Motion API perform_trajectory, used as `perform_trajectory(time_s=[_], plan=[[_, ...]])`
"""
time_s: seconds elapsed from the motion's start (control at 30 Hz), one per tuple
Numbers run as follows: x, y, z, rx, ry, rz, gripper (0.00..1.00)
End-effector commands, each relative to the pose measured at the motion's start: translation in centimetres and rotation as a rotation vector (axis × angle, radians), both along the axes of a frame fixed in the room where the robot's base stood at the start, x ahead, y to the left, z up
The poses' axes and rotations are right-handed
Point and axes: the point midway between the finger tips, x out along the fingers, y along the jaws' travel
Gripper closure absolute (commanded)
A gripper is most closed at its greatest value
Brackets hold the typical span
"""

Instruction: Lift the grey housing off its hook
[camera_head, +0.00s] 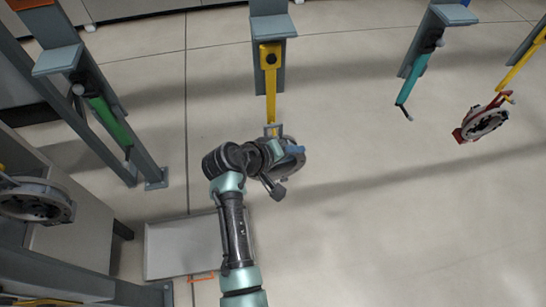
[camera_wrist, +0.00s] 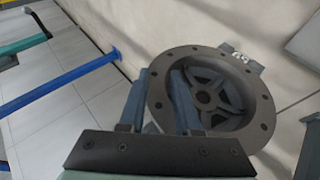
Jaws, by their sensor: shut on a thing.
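The grey housing (camera_wrist: 258,110) is a round flanged ring with bolt holes and a spoked centre, seen large in the wrist view. My gripper (camera_wrist: 161,85) is shut across the left wall of its rim, one finger outside and one inside the ring. In the head view the housing (camera_head: 292,161) shows partly behind my gripper (camera_head: 280,152). It is at the lower end of a yellow hook (camera_head: 270,85). A small bracket at its top meets the hook's end; I cannot tell whether it still bears on the hook.
A green hook (camera_head: 107,120) hangs at left and a teal hook (camera_head: 412,80) at right, both empty. A red housing (camera_head: 482,122) hangs at far right. Another grey ring (camera_head: 38,204) is at the left edge. A pale board (camera_head: 178,248) lies on the floor. Open floor lies to the right.

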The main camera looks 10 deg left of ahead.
Motion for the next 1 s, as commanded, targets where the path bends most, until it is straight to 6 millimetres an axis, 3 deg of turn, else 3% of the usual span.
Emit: perform_trajectory(time_s=[0.57,0.87,1.0], plan=[[0.1,0.0,0.6,0.001,-0.007,0.0,1.0],[0.2,0.0,3.9,0.002,-0.012,-0.001,1.0],[-1.8,-0.6,3.5,0.0,-0.005,-0.001,1.0]])
